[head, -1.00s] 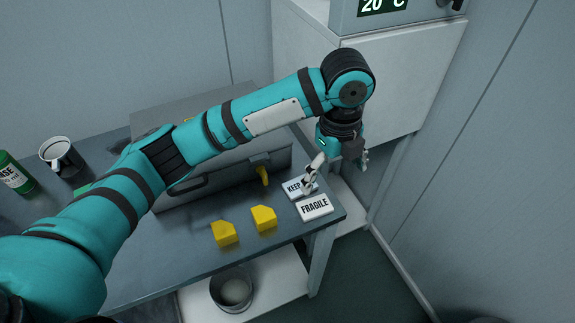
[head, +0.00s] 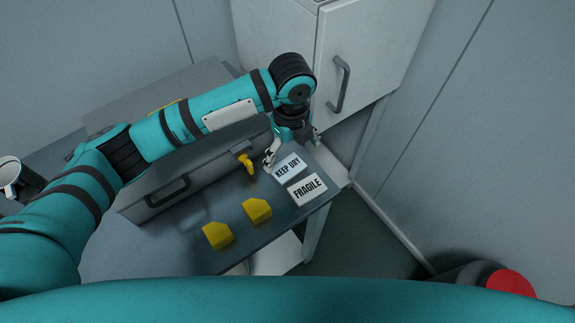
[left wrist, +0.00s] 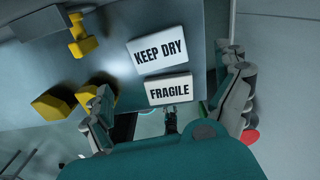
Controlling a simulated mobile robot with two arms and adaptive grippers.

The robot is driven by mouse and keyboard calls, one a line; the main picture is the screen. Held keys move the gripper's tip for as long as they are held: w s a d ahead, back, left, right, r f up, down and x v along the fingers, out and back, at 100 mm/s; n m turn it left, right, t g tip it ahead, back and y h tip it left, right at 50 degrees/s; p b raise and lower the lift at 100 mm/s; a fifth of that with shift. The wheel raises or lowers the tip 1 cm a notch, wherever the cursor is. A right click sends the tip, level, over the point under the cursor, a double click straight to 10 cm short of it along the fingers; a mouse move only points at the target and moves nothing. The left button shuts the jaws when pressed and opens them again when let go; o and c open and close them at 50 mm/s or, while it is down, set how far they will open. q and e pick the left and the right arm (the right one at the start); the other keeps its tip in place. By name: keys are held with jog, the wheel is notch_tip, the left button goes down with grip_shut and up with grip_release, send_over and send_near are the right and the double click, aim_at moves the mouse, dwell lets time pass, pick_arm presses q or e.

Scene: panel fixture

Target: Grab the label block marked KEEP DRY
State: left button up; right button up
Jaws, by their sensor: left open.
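The KEEP DRY label block (head: 288,167) is a flat white block with black letters on the grey bench top, near its right end. It also shows in the left wrist view (left wrist: 157,52). A similar FRAGILE block (head: 308,189) lies beside it, toward the bench's front edge, and shows in the left wrist view too (left wrist: 169,91). My left gripper (head: 292,150) is open and empty, its fingers spread at the far side of the KEEP DRY block. Whether a finger touches the block I cannot tell.
Two yellow blocks (head: 257,210) (head: 218,235) lie left of the labels. A grey case (head: 160,196) with a dark handle and a yellow latch piece (head: 246,163) stands behind them. A white cabinet (head: 375,50) is at the back. A red-topped bin (head: 510,283) is at lower right.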

aim_at(291, 170)
pick_arm(q)
jog(key=shift+d+f, duration=0.1)
jog(key=shift+f, duration=0.9)
notch_tip(291, 170, down, 4)
jog(key=shift+s+f+p, duration=0.15)
jog(key=shift+f+p, duration=0.05)
jog(key=shift+p, duration=0.35)
jog(key=shift+f, duration=0.25)
jog(key=shift+c, duration=0.5)
jog(key=c, duration=0.7)
pick_arm(e)
jog(key=shift+w+a+r, duration=0.4)
jog(key=shift+w+r, duration=0.25)
